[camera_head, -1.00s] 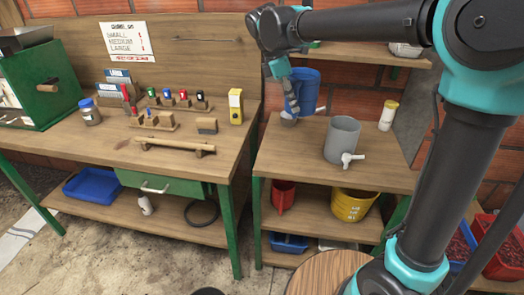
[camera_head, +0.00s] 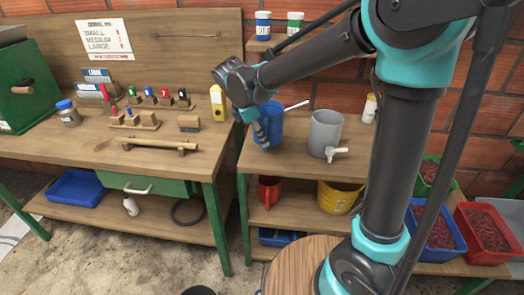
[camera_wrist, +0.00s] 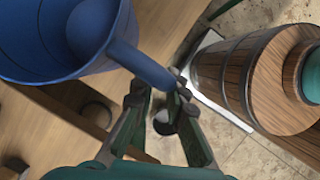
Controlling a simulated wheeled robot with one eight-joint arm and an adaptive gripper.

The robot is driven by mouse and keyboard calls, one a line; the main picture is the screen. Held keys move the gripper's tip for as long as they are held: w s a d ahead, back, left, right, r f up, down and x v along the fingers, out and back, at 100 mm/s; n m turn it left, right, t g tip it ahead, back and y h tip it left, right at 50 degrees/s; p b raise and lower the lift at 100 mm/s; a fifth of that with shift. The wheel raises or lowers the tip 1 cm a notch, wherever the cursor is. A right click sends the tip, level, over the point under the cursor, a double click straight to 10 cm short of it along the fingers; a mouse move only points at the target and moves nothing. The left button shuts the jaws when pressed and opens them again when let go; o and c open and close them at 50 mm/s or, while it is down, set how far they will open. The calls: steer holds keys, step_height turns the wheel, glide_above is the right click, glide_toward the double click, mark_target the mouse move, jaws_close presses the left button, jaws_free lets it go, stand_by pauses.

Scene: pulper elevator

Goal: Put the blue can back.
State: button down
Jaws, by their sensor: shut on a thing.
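The blue can (camera_head: 270,122) is near the left end of the right-hand wooden bench, left of the grey pot with a white tap (camera_head: 325,132). In the wrist view the blue can (camera_wrist: 60,72) fills the upper left, its open mouth showing, with a blue handle reaching toward my fingers. My gripper (camera_head: 262,138) is in front of the can; in the wrist view my gripper (camera_wrist: 165,92) is shut on the handle. The can looks tilted in the wrist view. I cannot tell whether its base touches the bench top.
The long workbench (camera_head: 75,145) on the left holds pegged tools and a jar. A white rod (camera_head: 297,104) shows right of the can. Below are a red container (camera_head: 269,190) and a yellow bucket (camera_head: 336,198). Two lidded jars stand on the upper shelf. Red-filled bins (camera_head: 484,235) are at right.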

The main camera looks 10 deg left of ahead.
steer(key=shift+f, duration=2.75)
steer(key=c, duration=1.6)
jaws_free()
steer(key=shift+o, duration=0.2)
